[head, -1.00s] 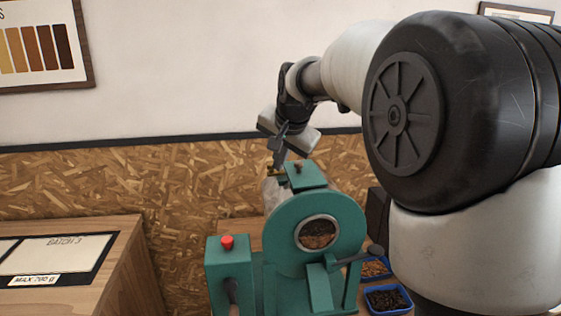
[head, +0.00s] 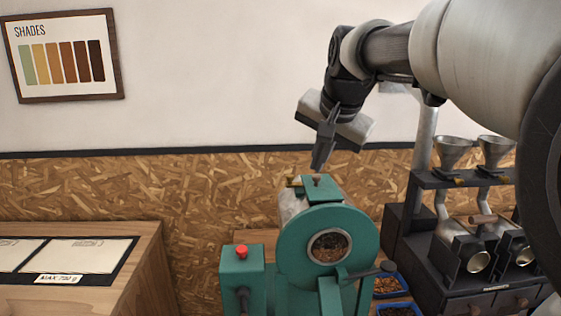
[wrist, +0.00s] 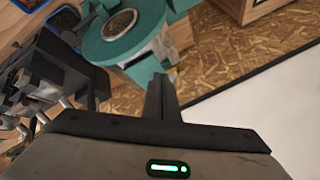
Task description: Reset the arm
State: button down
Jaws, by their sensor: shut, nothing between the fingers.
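My gripper (head: 319,165) is in the air just above the green roaster (head: 290,238), pointing down, with its fingers together and nothing between them. In the wrist view the closed fingers (wrist: 161,88) show dark in the middle, with the green roaster (wrist: 95,40) beyond them. The roaster has a round window with brown beans behind it, a lidded top with a small knob, and a red button (head: 241,251) on its box. A clear gap shows between the fingertips and the roaster's top.
A grinder stand (head: 450,245) with two metal funnels stands right of the roaster. Blue trays of beans (head: 388,286) sit by the roaster's lower right. A wooden counter with marked mats (head: 150,250) is at left. The wall behind holds a shade chart (head: 65,55); the air before it is free.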

jog(key=s+f+n+p, duration=0.2)
jog(key=s+f+n, duration=0.1)
jog(key=s, duration=1)
jog(key=s+d+f+n+g+p, duration=0.1)
jog(key=s+f+n, duration=0.3)
jog(key=s, duration=0.9)
notch_tip(320, 180, down, 3)
jog(key=shift+s+r+h+p, duration=0.2)
jog(key=shift+h+p, duration=0.2)
jog(key=shift+p, duration=0.35)
jog(key=shift+d, duration=0.1)
